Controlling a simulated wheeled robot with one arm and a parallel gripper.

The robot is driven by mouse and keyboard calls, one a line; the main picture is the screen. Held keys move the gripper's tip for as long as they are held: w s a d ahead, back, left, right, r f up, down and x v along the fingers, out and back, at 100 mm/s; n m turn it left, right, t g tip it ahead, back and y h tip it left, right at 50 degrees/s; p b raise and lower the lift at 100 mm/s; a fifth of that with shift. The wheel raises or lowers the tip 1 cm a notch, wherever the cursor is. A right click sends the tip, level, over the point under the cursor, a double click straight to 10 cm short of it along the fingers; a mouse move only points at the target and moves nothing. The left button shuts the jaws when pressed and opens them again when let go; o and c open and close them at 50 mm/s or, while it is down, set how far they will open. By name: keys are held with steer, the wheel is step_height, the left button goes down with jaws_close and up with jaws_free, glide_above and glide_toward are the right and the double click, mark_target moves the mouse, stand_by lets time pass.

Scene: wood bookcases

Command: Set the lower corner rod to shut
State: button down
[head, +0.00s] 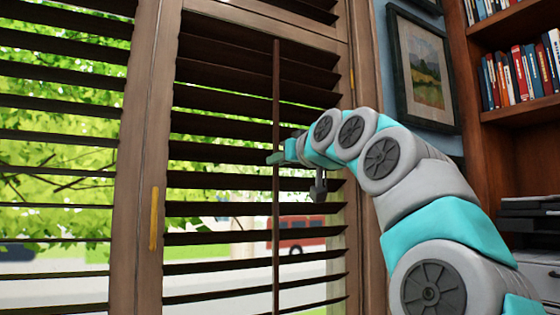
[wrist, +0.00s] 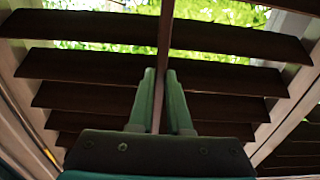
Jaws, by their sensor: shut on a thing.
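The corner rod (head: 276,95) is a thin, dark brown upright bar in front of the slats of the right-hand lower shutter panel (head: 215,210). Green leaves, a road and a red vehicle show through gaps between these tilted slats, so the panel stands at least partly open. My gripper (head: 276,158) is at about the middle of the rod's visible length. In the wrist view, the green fingers of my gripper (wrist: 161,88) stand on either side of the rod (wrist: 165,35) and are shut on it. The fingers hide part of the rod.
Another slatted panel (head: 55,140) is at the left, past a wooden stile (head: 138,150) with a yellow handle (head: 154,218). A framed picture (head: 425,65) hangs at the right, beside a bookcase (head: 490,150) with books. A printer-like object (head: 530,225) stands at the far right.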

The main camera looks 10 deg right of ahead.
steer(key=r+p, duration=0.2)
steer(key=r, duration=0.1)
steer(key=shift+w+a+r, duration=0.1)
steer(key=shift+w+r, duration=0.1)
steer(key=shift+w, duration=0.2)
steer(key=shift+f, duration=0.1)
steer(key=c, duration=0.9)
jaws_free()
steer(key=shift+o, duration=0.2)
steer(key=shift+f, duration=0.1)
steer(key=shift+b+v, duration=0.3)
steer(key=shift+v, duration=0.6)
glide_toward(277, 147)
steer(key=shift+b+x, duration=0.4)
steer(key=shift+x, duration=0.65)
